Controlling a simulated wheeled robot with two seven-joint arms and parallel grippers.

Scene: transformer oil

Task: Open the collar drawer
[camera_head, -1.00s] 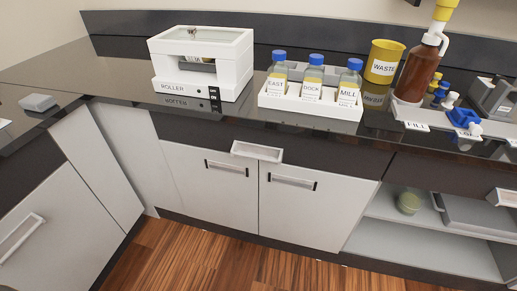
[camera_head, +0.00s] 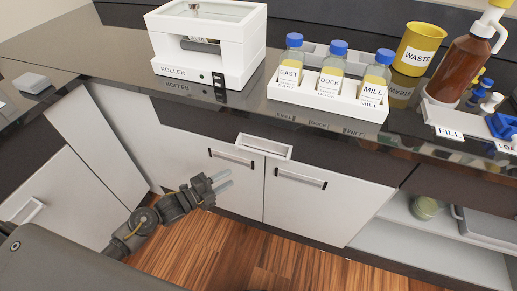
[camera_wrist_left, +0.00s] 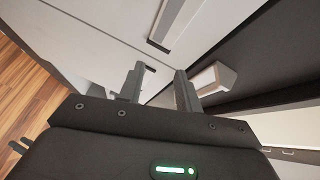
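A dark drawer front (camera_head: 345,158) runs under the countertop, with a white box-like handle (camera_head: 264,147) at its middle; it looks closed. No label naming it the collar drawer is readable. My left gripper (camera_head: 226,180) is in front of the left cabinet door, below and left of that handle, and touches nothing that I can see. In the left wrist view its two fingers (camera_wrist_left: 160,70) are apart and empty. A white handle (camera_wrist_left: 214,78) shows just right of the right finger there, beside a dark front (camera_wrist_left: 250,55). My right gripper is not in view.
Two white cabinet doors with bar handles (camera_head: 232,157) (camera_head: 300,179) are below the drawer. On the counter stand the roller box (camera_head: 208,60), a white rack (camera_head: 326,104) of bottles, the yellow waste cup (camera_head: 417,50) and a brown bottle (camera_head: 462,72). The floor in front is clear.

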